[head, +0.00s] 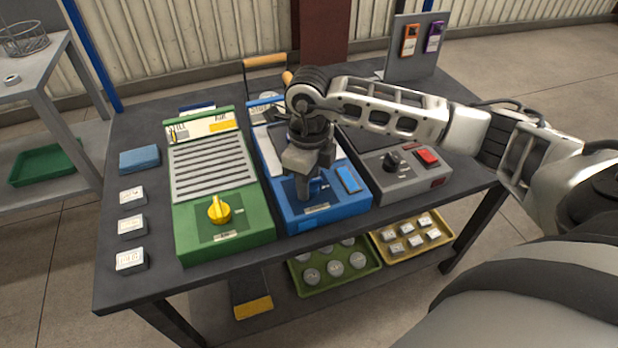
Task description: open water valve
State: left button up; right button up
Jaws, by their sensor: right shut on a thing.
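A blue control box (335,211) stands in the middle of the table. I take it to be the water unit, as its labels are too small to read or hidden. My right gripper (304,188) points down over its front panel and is shut on the blue valve knob (314,186), which is mostly hidden by the fingers. My right wrist and arm cover the back part of the box. My left gripper is not in view.
A green box (226,243) with a yellow knob (219,209) stands on the left. A grey box (408,190) with a black knob (391,160) and red button (427,157) stands close on the right. Small labelled blocks (131,260) line the table's left edge.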

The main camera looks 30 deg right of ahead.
jog(key=shift+r, duration=0.1)
jog(key=o, duration=1)
notch_tip(320, 180, up, 16)
jog(key=shift+p, duration=0.3)
